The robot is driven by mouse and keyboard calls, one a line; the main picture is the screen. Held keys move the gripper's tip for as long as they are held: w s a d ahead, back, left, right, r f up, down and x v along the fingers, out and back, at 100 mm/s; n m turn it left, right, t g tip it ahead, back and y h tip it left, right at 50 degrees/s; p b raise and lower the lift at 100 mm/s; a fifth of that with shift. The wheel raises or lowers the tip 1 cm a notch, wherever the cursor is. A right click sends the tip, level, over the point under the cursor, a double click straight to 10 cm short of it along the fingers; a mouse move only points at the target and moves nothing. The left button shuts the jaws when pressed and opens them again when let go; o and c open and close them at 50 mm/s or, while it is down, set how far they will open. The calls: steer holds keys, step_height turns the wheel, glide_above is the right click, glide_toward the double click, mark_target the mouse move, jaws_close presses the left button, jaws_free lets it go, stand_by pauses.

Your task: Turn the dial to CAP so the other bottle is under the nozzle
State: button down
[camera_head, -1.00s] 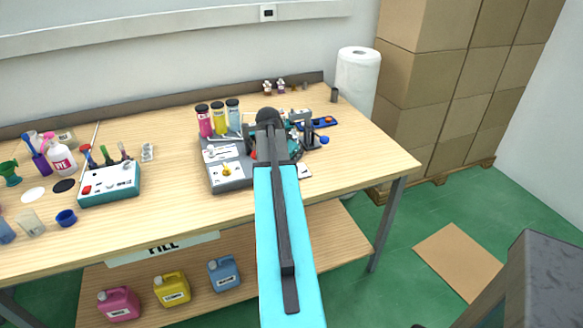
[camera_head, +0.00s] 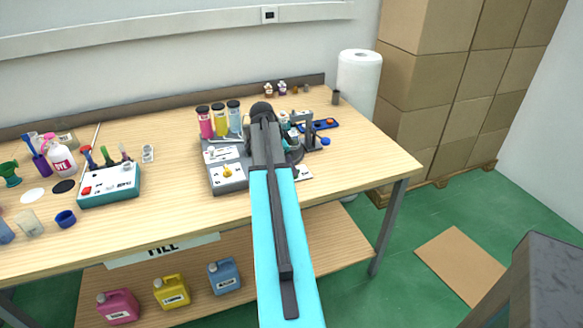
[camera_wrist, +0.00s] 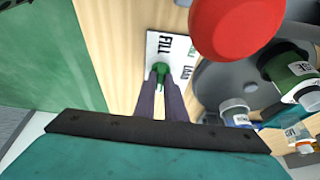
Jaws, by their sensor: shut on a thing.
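In the wrist view, a small green dial (camera_wrist: 161,69) stands on a white plate (camera_wrist: 154,45) printed with FILL and another label, partly covered. My gripper (camera_wrist: 161,84) is shut on the dial, one dark finger on each side. To its right is a grey round turntable (camera_wrist: 216,78). A white-topped bottle (camera_wrist: 234,110) stands on it, and a dark green labelled bottle (camera_wrist: 290,70) is farther right. In the head view my arm covers the dial and most of the turntable. I cannot tell which bottle is under the nozzle.
A red round part (camera_wrist: 236,25) is close beside the dial. In the head view, a grey machine (camera_head: 228,180) with pink, yellow and blue vials stands left of my arm. The front right of the bench is clear.

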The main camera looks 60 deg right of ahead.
steer(key=c, duration=1.8)
jaws_free()
steer(key=shift+b+v, duration=1.1)
steer(key=shift+v, duration=5.8)
steer(key=shift+r, duration=0.1)
